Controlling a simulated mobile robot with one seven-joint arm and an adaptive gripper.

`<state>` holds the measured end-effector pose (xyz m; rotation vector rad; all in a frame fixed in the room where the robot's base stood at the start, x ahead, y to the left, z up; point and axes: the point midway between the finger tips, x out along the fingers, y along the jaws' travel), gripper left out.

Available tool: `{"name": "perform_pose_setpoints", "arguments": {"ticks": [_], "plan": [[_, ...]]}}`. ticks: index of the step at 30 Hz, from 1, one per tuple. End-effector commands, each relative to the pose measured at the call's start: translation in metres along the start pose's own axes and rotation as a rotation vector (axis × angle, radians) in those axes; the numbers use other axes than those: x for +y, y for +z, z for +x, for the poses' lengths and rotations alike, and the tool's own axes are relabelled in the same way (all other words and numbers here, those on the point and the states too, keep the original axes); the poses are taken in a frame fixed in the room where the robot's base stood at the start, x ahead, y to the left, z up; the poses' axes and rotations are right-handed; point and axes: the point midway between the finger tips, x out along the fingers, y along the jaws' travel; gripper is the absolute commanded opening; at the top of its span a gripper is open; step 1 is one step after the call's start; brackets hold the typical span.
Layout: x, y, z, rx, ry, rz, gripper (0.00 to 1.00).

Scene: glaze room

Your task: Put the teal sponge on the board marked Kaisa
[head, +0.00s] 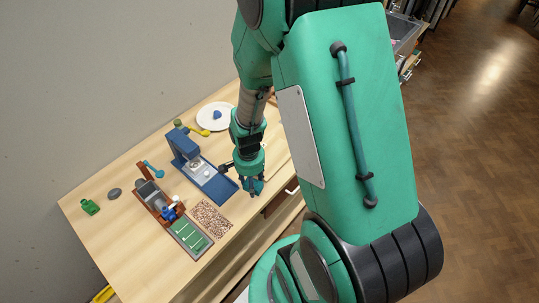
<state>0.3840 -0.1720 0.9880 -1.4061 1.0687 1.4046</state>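My gripper (252,187) points down over the front edge of the wooden table, right of the blue stand. A small teal-blue patch shows at its fingertips. I cannot tell whether this is the teal sponge or part of the gripper, nor whether the fingers are open or shut. I see no other clear teal sponge. A speckled brown board (211,218) and a green striped board (190,237) lie side by side near the table's front edge. No name can be read on either, so I cannot tell which is marked Kaisa.
A blue stand (184,148) with a long base is left of my gripper. The table's left front is clear.

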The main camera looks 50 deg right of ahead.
Motion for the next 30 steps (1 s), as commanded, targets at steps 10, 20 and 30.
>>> {"name": "perform_pose_setpoints", "arguments": {"ticks": [10, 20, 30], "plan": [[0.041, -0.051, -0.003, 0.000, 0.000, 0.180, 0.28], [0.066, -0.073, -0.004, 0.000, 0.000, 0.271, 0.28], [0.068, -0.075, -0.003, 0.000, 0.000, 0.279, 0.28]]}}
